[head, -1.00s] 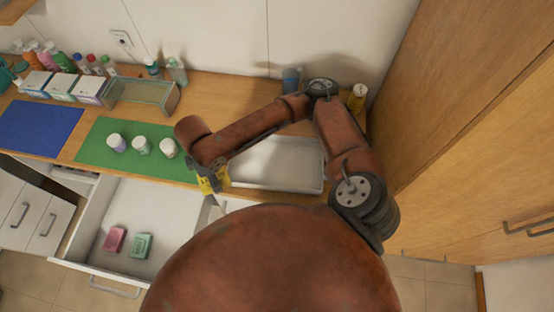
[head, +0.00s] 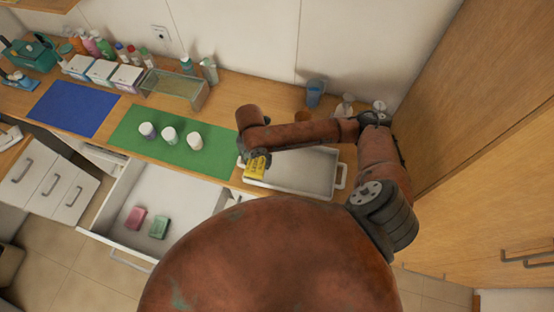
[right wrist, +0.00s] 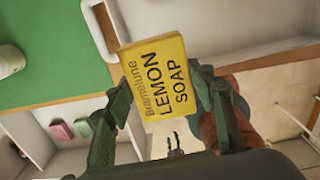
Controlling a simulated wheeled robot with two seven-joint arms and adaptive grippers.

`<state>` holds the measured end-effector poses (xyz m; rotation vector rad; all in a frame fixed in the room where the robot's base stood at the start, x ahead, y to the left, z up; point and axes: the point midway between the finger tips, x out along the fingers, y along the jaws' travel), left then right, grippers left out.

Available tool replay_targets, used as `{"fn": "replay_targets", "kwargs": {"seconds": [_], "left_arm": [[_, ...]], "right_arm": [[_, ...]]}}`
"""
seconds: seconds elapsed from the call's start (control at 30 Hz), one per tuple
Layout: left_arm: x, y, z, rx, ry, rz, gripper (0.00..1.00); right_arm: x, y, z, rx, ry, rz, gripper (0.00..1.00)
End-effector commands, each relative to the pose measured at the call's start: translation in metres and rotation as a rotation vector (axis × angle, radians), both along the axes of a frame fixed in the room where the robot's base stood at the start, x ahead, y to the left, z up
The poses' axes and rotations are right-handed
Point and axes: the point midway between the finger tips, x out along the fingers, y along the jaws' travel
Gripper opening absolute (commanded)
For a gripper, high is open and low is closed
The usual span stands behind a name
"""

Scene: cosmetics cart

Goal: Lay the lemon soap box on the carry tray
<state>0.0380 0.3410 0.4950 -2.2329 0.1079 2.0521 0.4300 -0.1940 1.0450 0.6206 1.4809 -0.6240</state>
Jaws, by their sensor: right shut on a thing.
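My right gripper (head: 252,154) is shut on the yellow lemon soap box (head: 256,167). In the right wrist view the box (right wrist: 158,82) sits between the two fingers, with its lettered face showing. In the head view the box is at the left end of the white carry tray (head: 300,189); its height above the tray cannot be told. My right arm crosses above the tray and hides part of its back. A small dark two-pronged shape (right wrist: 174,146) low in the right wrist view may be my left gripper; its state is unclear.
A green mat (head: 150,150) with several small jars lies left of the tray, and a blue mat (head: 70,108) beyond. An open drawer (head: 180,190) holds a pink soap box (head: 135,218) and a green one (head: 159,227). A blue cup (head: 314,92) stands behind the tray.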

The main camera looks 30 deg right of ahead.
Motion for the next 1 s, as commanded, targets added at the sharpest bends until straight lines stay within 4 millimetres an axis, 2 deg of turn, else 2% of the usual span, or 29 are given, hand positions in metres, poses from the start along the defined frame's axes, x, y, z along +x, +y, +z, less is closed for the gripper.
{"fn": "replay_targets", "kwargs": {"seconds": [0.03, 0.13, 0.3, 0.4, 0.67, 0.83, 1.0], "left_arm": [[0.005, 0.000, 0.005, -0.001, -0.006, -0.001, 0.40], [0.013, -0.001, 0.010, -0.001, -0.017, -0.003, 0.40], [0.019, -0.002, 0.014, -0.002, -0.026, -0.005, 0.40], [0.019, -0.002, 0.015, -0.002, -0.025, -0.005, 0.40], [0.013, -0.002, 0.018, -0.002, -0.018, -0.004, 0.40], [0.011, -0.001, 0.025, -0.001, -0.014, -0.003, 0.40], [0.010, -0.001, 0.025, -0.001, -0.014, -0.003, 0.40]], "right_arm": [[0.002, -0.014, -0.004, -0.004, 0.002, -0.006, 0.23], [0.006, -0.036, -0.014, -0.004, 0.002, -0.006, 0.23], [0.012, -0.059, -0.046, -0.001, 0.002, -0.004, 0.23], [0.015, -0.067, -0.057, 0.000, 0.000, -0.002, 0.23], [0.018, -0.083, -0.076, -0.001, 0.001, -0.003, 0.23], [0.018, -0.080, -0.098, 0.002, -0.001, -0.001, 0.23], [0.018, -0.080, -0.104, 0.001, -0.002, 0.001, 0.23]]}}
